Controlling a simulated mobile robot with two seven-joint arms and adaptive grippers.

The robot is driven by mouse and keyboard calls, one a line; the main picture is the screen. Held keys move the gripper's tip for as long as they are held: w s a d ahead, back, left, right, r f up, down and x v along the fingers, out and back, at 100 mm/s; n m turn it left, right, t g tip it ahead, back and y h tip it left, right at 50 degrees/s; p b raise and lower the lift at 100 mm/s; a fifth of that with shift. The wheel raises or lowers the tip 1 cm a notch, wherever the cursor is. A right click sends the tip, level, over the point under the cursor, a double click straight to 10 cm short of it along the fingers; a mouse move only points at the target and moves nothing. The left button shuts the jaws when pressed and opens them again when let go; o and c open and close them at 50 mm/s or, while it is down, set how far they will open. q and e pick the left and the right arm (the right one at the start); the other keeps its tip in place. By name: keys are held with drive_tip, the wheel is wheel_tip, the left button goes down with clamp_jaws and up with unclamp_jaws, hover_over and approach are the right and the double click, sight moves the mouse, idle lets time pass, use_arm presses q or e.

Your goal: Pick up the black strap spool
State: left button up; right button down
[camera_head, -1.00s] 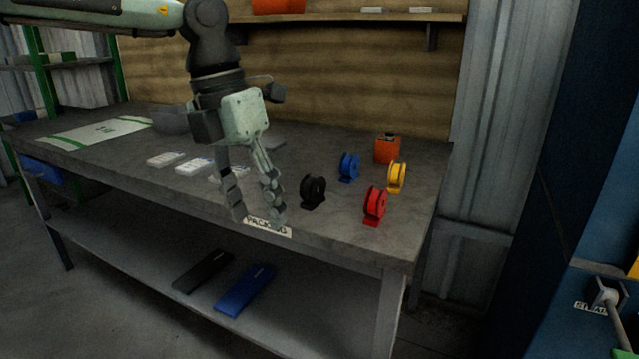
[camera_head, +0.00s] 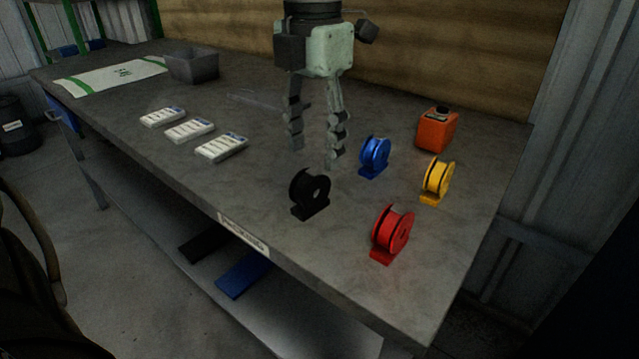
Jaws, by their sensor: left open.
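The black strap spool (camera_head: 310,192) stands upright on its small base on the grey workbench, near the front edge. My left gripper (camera_head: 316,156) points down above the bench, behind the black spool in the picture. Its two fingers are apart with nothing between them. The gripper does not appear to touch the spool. My right gripper is not in view.
A blue spool (camera_head: 374,156), a yellow spool (camera_head: 437,178) and a red spool (camera_head: 391,232) stand to the right. An orange container (camera_head: 436,130) is behind them. White packs (camera_head: 222,147), a grey bin (camera_head: 193,66) and a flat sack (camera_head: 112,76) lie left.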

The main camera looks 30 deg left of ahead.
sight(310, 173)
use_arm(q)
drive_tip(key=f, duration=0.5)
drive_tip(key=shift+s+a+f+p, duration=0.25)
drive_tip(key=shift+s+f+p, duration=0.05)
drive_tip(key=shift+p, duration=0.05)
drive_tip(key=shift+f, duration=0.25)
drive_tip(key=shift+w, duration=0.1)
drive_tip(key=shift+c, duration=0.5)
clamp_jaws()
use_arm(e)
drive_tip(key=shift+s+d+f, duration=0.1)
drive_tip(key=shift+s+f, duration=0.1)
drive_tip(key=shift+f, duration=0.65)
